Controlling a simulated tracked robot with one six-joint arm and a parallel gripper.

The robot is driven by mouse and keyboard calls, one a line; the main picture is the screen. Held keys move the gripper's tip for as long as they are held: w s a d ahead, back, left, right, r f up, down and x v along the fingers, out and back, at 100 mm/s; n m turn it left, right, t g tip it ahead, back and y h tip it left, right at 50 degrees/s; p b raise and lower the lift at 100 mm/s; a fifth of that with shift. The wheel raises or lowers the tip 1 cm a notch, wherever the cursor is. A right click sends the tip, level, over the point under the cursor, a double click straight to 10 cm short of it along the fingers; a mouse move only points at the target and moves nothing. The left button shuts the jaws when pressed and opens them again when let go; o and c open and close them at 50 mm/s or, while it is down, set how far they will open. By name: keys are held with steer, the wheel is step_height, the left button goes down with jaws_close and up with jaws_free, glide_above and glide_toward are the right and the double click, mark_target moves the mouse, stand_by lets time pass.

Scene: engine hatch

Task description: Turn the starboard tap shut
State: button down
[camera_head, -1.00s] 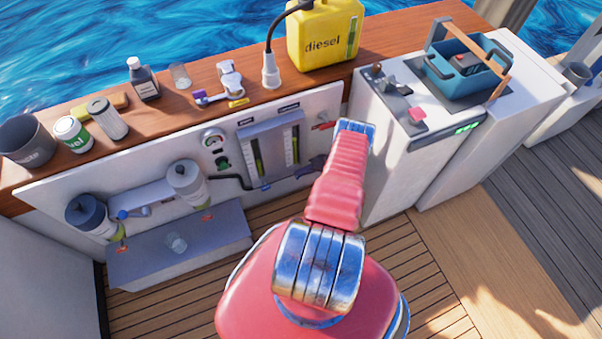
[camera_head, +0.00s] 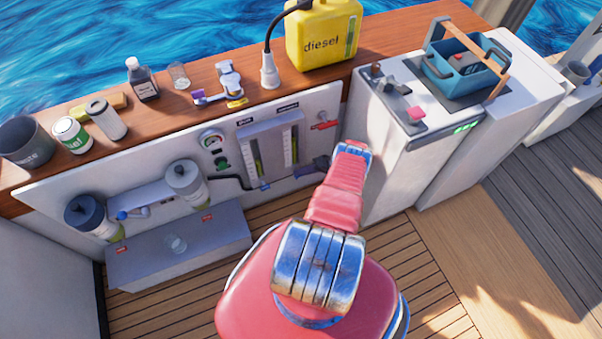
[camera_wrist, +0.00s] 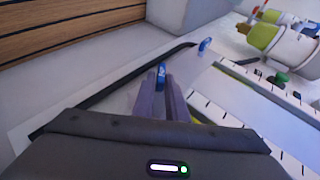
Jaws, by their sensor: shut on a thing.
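My gripper (camera_head: 312,168) is low at the panel's right side, below the sight gauges. In the wrist view its two grey-purple fingers (camera_wrist: 163,84) are shut on a small blue tap handle (camera_wrist: 162,74), which shows between their tips. This tap is hidden behind the gripper in the head view. A second blue tap (camera_head: 265,186) sits at the foot of the left gauge; it also shows free in the wrist view (camera_wrist: 204,45). The gauge labels are too small to read surely, so I cannot confirm which tap is starboard by label.
A red-handled valve (camera_head: 323,125) is just above my gripper. A black hose (camera_head: 228,180) runs along the panel's lower part. Two filter bowls (camera_head: 186,182) stand left over a grey tray (camera_head: 150,262). A white console (camera_head: 385,150) stands close on the right.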

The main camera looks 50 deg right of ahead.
steer(key=shift+a, duration=0.1)
steer(key=c, duration=1.8)
jaws_free()
steer(key=shift+o, duration=0.2)
steer(key=shift+r, duration=0.1)
steer(key=shift+r, duration=4.85)
